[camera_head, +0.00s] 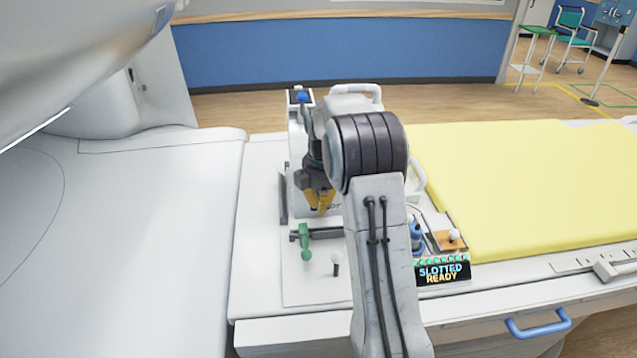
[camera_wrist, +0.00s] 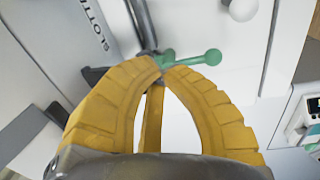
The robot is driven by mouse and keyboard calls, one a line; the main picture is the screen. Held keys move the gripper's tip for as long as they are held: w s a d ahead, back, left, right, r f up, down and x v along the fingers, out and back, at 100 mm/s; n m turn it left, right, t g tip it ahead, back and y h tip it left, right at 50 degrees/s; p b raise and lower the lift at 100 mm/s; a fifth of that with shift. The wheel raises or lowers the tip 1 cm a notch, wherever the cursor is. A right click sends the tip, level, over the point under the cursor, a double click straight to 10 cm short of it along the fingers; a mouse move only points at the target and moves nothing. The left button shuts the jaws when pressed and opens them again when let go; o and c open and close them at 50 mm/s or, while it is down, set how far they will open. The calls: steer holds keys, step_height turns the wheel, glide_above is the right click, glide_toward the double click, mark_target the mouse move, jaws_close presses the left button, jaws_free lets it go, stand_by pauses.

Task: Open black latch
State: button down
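A dark bar (camera_head: 327,233) lies across the white panel, with a green handle (camera_head: 305,243) at its left end; I cannot tell for sure that this is the black latch. In the wrist view the green handle (camera_wrist: 196,59) ends in a round knob and lies just beyond my fingertips. The dark bar (camera_wrist: 143,22) shows behind it. My gripper (camera_head: 320,206) has yellow fingers and hangs above the bar in the head view. In the wrist view my gripper (camera_wrist: 164,70) has its tips nearly together, with nothing clearly held. Contact with the handle cannot be told.
A white box (camera_head: 297,130) with a blue knob stands behind my gripper. A small knobbed post (camera_head: 336,262) is on the front panel. A sign (camera_head: 443,271) reads "SLOTTED READY". A yellow mat (camera_head: 540,190) lies to the right, and a large white machine (camera_head: 80,60) to the left.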

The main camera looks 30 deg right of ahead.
steer(key=shift+s+f+b, duration=0.1)
steer(key=shift+f+b, duration=0.55)
steer(key=shift+f, duration=0.5)
steer(key=shift+w+d+r+p, duration=0.3)
steer(key=shift+w+p, duration=0.3)
steer(key=shift+p, duration=0.35)
steer(key=shift+a+r, duration=0.1)
steer(key=shift+r, duration=0.05)
